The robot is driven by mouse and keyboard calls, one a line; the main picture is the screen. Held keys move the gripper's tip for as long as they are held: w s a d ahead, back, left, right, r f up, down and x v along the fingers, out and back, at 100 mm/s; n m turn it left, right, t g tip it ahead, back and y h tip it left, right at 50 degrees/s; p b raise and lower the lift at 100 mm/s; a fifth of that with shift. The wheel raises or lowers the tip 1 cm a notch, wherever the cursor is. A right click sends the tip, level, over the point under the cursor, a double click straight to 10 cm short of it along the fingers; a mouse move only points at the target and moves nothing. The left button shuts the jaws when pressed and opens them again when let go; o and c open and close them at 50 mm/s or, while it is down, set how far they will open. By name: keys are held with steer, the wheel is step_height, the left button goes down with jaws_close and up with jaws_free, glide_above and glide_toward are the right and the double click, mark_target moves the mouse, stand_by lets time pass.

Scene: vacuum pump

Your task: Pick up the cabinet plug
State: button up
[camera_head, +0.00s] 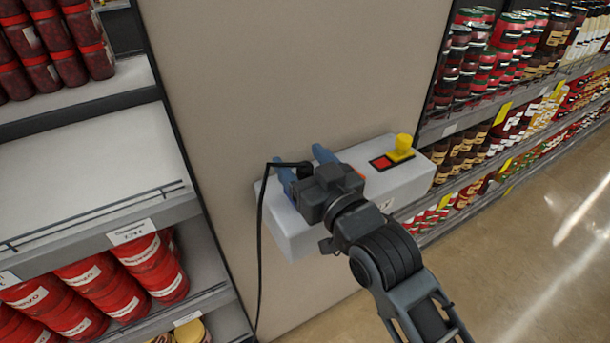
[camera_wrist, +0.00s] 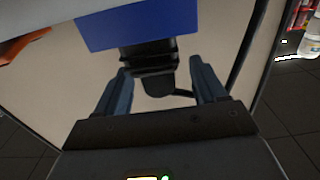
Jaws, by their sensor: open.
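The cabinet plug is black and shows in the wrist view (camera_wrist: 150,58) with its top end against a blue block (camera_wrist: 135,28). In the head view the black plug (camera_head: 289,164) and its cable show at the left end of a light grey cabinet box (camera_head: 403,183). My gripper (camera_head: 303,164) is open, with one blue-grey finger on either side of the plug. In the wrist view my gripper (camera_wrist: 160,68) has visible gaps between both fingers and the plug. My wrist hides part of the cabinet box.
The box juts from a beige panel (camera_head: 290,70). A yellow knob (camera_head: 402,148) and a red switch (camera_head: 382,163) sit on its top. A black cable (camera_head: 260,250) hangs down the panel. Stocked shelves stand left and right. The floor (camera_head: 530,260) at right is clear.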

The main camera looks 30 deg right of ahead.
steer(key=shift+w, duration=0.55)
steer(key=c, duration=1.1)
steer(key=shift+r, duration=0.1)
